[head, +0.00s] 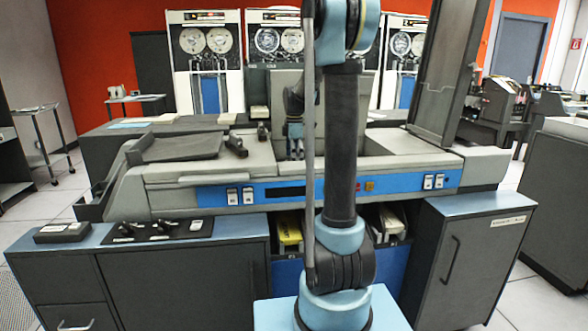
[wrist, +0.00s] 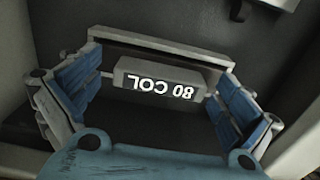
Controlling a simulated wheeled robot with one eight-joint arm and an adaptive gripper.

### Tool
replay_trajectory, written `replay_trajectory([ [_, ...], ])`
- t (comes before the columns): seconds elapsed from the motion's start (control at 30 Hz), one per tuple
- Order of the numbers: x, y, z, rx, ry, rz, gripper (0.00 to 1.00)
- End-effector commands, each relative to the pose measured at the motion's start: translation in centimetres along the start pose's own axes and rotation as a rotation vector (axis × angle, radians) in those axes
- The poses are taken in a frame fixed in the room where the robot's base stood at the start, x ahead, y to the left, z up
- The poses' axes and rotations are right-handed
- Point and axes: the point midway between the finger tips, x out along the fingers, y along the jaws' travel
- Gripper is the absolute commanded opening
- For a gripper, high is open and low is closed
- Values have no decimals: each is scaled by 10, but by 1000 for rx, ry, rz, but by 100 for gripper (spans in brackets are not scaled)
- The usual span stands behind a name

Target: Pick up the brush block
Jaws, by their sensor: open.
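The brush block is a grey bar-shaped block (wrist: 158,80) marked "80 COL" in white, upside down in the wrist view. It lies in a dark recess of the machine, with a thin pale rod end at each side. My gripper (wrist: 161,68) is open, with one blue-padded finger on each side of the block. A gap shows between each pad and the block's ends. In the head view my gripper (head: 295,132) points down into the middle of the machine. The block cannot be made out there.
The grey card machine (head: 220,172) with a blue front strip fills the middle of the head view. A tall dark panel (head: 437,75) rises at its right. A frame edge (wrist: 150,45) runs behind the block. Tape cabinets (head: 205,60) stand farther back.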

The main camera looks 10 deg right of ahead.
Motion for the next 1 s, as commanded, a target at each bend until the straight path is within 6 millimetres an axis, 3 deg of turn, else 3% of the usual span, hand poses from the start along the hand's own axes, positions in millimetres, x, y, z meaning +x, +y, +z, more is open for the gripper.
replay_trajectory([
  [0.1,0,0,0,0,0,0,98],
  [0.13,0,0,0,1,0,0,94],
  [0.37,0,0,1,2,0,0,44],
  [0.77,-6,0,1,2,0,0,44],
  [1.0,-42,0,1,2,0,0,44],
])
